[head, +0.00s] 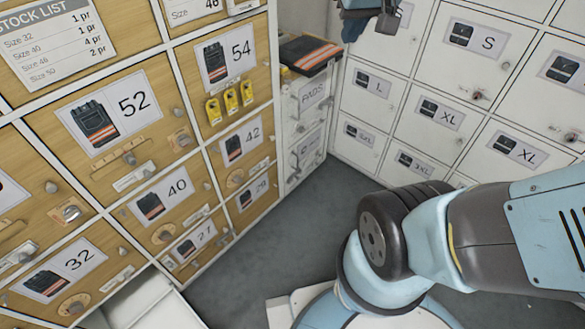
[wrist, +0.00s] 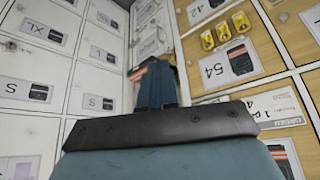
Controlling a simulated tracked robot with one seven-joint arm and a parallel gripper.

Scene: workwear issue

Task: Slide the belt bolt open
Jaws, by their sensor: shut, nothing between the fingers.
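Several wooden doors with trouser labels fill the left of the head view. The door marked 52 (head: 135,88) carries a bolt-like metal bar (head: 129,158) below its label. I cannot tell which fitting is the belt bolt; no label in view reads "belt". My gripper (head: 388,22) is at the top edge of the head view, in front of the pale lockers and partly cut off. In the wrist view my gripper (wrist: 157,85) is shut and empty, and clear of the doors. The wrist view shows no bolt clearly.
White lockers (head: 445,112) with size labels stand at the right. A narrow white cabinet marked PADS (head: 313,93) stands in the corner, with folded dark trousers (head: 308,53) on top. An open white drawer or bin (head: 150,305) juts out at lower left. Grey floor (head: 270,255) is free between.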

